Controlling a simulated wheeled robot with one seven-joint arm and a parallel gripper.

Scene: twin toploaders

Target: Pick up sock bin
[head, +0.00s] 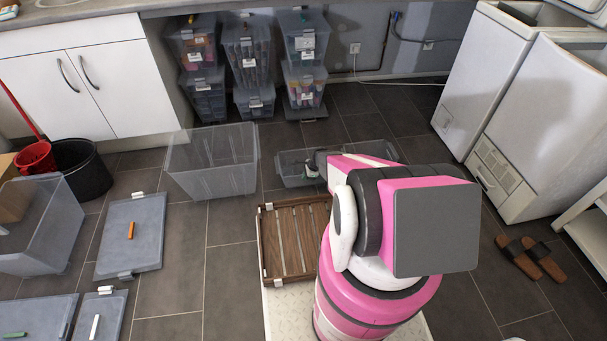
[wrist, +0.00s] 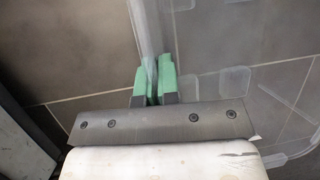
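A small clear bin (head: 290,168) sits on the floor in the middle of the head view, partly hidden behind my pink arm. No sock label can be read on it. The bin appears low, on or just above the floor; the exact gap is hidden.
A larger empty clear bin (head: 212,160) stands to the left. A wooden slatted tray (head: 264,245) lies in front. Grey lids (head: 131,232) lie at left. Stacked labelled bins (head: 249,50) stand at the back. White washers (head: 500,75) and sandals (head: 530,258) are at right.

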